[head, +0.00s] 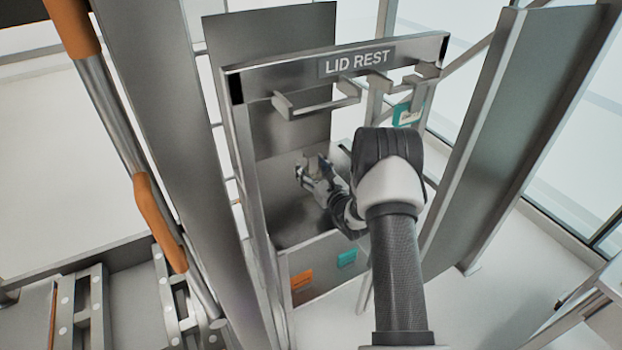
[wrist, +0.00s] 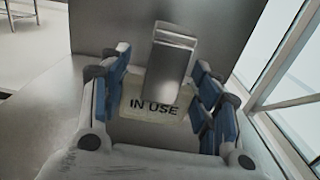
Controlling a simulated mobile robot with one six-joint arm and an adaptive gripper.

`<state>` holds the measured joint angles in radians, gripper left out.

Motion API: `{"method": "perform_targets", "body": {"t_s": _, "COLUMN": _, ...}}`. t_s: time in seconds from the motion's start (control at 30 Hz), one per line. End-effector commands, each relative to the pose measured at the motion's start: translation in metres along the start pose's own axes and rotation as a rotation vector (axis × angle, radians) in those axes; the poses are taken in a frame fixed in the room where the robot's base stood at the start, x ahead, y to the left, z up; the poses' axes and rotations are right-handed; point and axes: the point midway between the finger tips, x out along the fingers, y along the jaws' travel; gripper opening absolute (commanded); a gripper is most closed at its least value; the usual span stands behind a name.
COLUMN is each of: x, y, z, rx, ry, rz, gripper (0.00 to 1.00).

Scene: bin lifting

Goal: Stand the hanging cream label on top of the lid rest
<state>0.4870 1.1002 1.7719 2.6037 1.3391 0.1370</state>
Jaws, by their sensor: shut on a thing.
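The cream label (wrist: 137,93) reads "IN USE" in the wrist view and lies between the blue-padded fingers of my gripper (wrist: 163,97). My gripper is shut on it. A grey metal block (wrist: 173,58) stands up in front of the label and covers part of it; I cannot tell whether it is part of the label. In the head view my gripper (head: 310,170) is below the lid rest bar (head: 275,76), inside the frame, and the label cannot be made out there. The lid rest is a metal bar marked "LID REST".
Metal hooks (head: 318,106) stick out under the bar. A teal and white tag (head: 408,114) hangs at the right. A grey bin wall with orange (head: 302,280) and teal (head: 347,259) stickers is below. Metal posts (head: 160,120) stand left and right (head: 505,130).

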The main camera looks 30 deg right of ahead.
Motion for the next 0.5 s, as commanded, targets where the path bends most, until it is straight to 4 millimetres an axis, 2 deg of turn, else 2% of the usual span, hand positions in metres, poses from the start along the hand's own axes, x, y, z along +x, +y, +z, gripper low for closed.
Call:
{"method": "perform_targets", "body": {"t_s": 0.1, "x": 0.0, "y": 0.0, "z": -0.024, "rx": 0.002, "ry": 0.003, "rz": 0.0, "gripper": 0.28}}
{"method": "perform_targets", "body": {"t_s": 0.2, "x": 0.0, "y": 0.0, "z": -0.034, "rx": 0.001, "ry": 0.001, "rz": 0.0, "gripper": 0.28}}
{"method": "perform_targets", "body": {"t_s": 0.5, "x": 0.0, "y": 0.0, "z": -0.034, "rx": 0.0, "ry": 0.001, "rz": 0.0, "gripper": 0.28}}
